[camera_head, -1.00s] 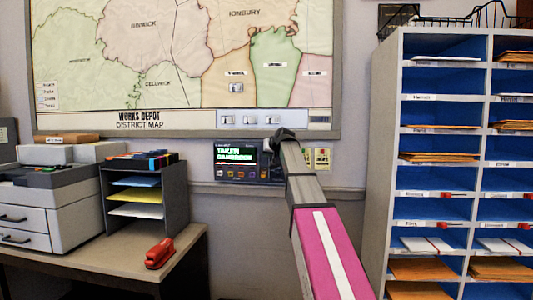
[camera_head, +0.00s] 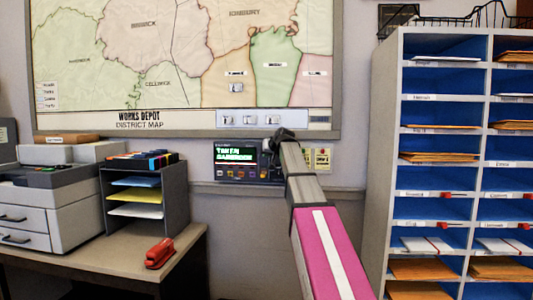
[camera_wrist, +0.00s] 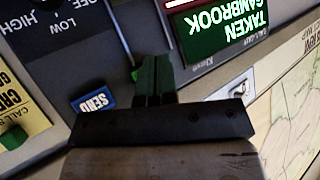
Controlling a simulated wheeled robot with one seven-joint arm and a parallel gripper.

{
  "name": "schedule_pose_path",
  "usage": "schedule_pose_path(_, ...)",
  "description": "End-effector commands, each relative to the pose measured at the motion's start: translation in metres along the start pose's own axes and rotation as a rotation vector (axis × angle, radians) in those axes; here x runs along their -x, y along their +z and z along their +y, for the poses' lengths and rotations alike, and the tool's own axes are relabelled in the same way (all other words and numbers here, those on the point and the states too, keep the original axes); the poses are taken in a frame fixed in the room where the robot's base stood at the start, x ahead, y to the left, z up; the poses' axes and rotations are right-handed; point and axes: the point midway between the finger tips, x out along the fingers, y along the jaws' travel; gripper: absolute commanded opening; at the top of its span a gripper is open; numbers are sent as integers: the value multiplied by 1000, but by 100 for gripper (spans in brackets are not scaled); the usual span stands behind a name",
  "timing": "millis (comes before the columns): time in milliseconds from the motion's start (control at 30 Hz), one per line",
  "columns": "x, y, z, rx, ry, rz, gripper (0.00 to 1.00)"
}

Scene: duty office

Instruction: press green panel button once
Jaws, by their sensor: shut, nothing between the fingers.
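A dark wall panel (camera_head: 222,172) with a lit screen hangs below the map; small buttons line its lower edge. The wrist view shows the panel (camera_wrist: 85,40) close up, with a blue SEND button (camera_wrist: 93,102) left of my gripper and the lit screen (camera_wrist: 225,22) to its right. My gripper (camera_wrist: 155,65) is shut and empty, with its fingertips over the panel face. A small green patch (camera_wrist: 134,75) shows just left of the fingertips, mostly hidden. I cannot tell whether it is a button or whether the fingertips touch it. In the head view my arm covers the panel's right end.
A yellow card with a green spot (camera_wrist: 12,137) is at the left in the wrist view. A district map (camera_head: 150,60) hangs above the panel. Pigeonhole shelves (camera_head: 380,150) stand at right. A desk (camera_head: 110,258) with a red stapler (camera_head: 159,253) is at left.

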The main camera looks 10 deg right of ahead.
Motion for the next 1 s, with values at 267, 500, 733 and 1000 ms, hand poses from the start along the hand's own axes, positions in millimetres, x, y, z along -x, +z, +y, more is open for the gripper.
schedule_pose_path(267, 4, 3, -3, 0, 0, 0, 0)
schedule_pose_path(500, 18, 14, -12, 1, 0, -1, 0)
schedule_pose_path(733, 31, 24, -22, 1, 0, -1, 0)
schedule_pose_path(1000, 35, 26, -25, 0, 0, -1, 0)
